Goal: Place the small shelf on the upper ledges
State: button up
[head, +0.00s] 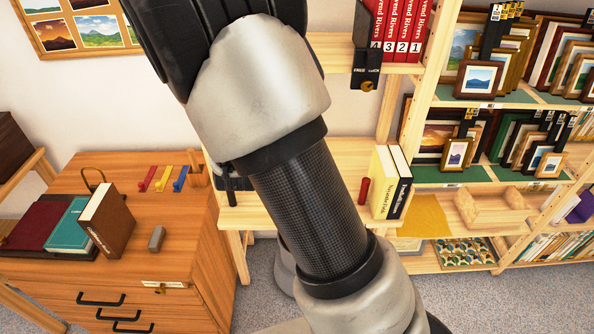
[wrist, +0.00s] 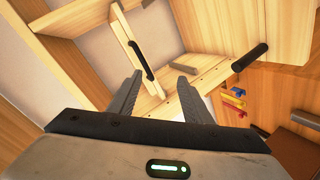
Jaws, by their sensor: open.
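My gripper (wrist: 159,76) is open in the wrist view, with nothing between its two fingers. A pale wooden board with a black handle-like strip (wrist: 122,27) lies past the fingertips, up and to the left. It may be the small shelf, but I cannot tell for sure. It looks apart from the fingers. Pale wooden shelving boards (wrist: 198,88) run beyond the fingers; I cannot make out which are the upper ledges. In the head view my arm covers the middle of the pale shelving (head: 340,150), and my gripper is not visible there.
A brown desk (head: 180,235) with books stands at left. Red numbered binders (head: 400,30) sit on a high board; two upright books (head: 391,182) and a red cylinder (head: 363,190) stand below. Framed prints (head: 480,78) fill the right shelves. A black cylinder (wrist: 250,57) juts near the gripper's right.

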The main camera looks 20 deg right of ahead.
jog(key=s+a+r+m+g+y, duration=0.2)
jog(key=s+r+m+g+y, duration=0.25)
jog(key=s+r, duration=0.7)
jog(key=s+d+r+m+g, duration=0.1)
jog(key=s+d+m, duration=0.1)
jog(key=s, duration=0.8)
jog(key=s+d+r+m+g+h, duration=0.1)
jog(key=s+d+r+m, duration=0.1)
jog(key=s, duration=0.9)
jog(key=shift+d+g, duration=0.35)
jog(key=shift+d, duration=0.55)
